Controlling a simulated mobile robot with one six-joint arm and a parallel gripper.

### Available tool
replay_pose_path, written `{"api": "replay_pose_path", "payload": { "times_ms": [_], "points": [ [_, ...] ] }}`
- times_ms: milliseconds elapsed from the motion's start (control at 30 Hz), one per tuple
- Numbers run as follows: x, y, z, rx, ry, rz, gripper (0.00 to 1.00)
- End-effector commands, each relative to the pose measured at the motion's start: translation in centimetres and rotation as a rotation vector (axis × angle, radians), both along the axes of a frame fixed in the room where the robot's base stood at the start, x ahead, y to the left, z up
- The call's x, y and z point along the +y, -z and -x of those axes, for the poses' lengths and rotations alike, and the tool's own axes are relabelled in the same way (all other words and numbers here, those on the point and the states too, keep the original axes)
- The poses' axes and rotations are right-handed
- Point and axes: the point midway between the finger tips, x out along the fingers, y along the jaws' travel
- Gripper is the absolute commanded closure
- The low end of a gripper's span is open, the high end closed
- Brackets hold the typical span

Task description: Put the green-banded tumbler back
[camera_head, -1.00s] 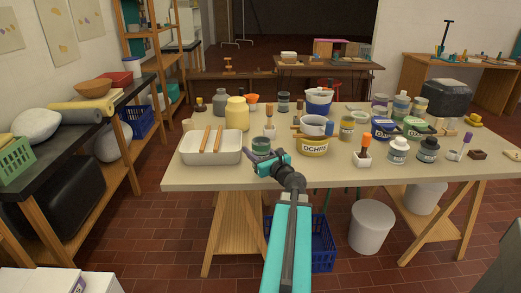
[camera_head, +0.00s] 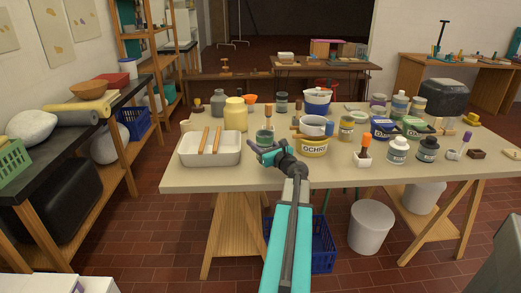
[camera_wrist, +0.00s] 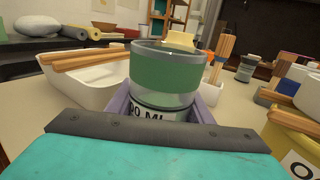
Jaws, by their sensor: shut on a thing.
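The green-banded tumbler (camera_head: 264,137) is at the front of the table, right of the white tray, with my gripper (camera_head: 266,153) shut on it. In the wrist view the tumbler (camera_wrist: 165,75) stands upright, a broad green band around clear glass, with a printed label partly seen below. Lavender jaws (camera_wrist: 122,108) flank it. Its base is hidden behind my gripper, so I cannot tell its height above the table.
The white tray (camera_head: 185,158) with two wooden sticks is close on the left. The ochre tub (camera_head: 313,147) is close on the right. A yellow jar (camera_head: 236,115) stands behind. Several jars and pots crowd the table's right half; the front strip is fairly clear.

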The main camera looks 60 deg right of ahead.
Motion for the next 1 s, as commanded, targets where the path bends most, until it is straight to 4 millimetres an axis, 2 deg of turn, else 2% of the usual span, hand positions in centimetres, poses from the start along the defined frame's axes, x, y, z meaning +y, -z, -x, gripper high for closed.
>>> {"api": "replay_pose_path", "payload": {
  "times_ms": [233,367,700,1000],
  "points": [
    [-0.3,-0.1,0.2,-0.001,0.003,0.0,0.9],
    [-1.2,0.0,0.2,-0.001,0.006,0.0,0.9],
    [-1.8,3.2,1.0,-0.001,0.016,0.0,0.9],
    [-2.0,3.5,1.2,-0.001,0.019,0.0,0.9]
  ]
}}
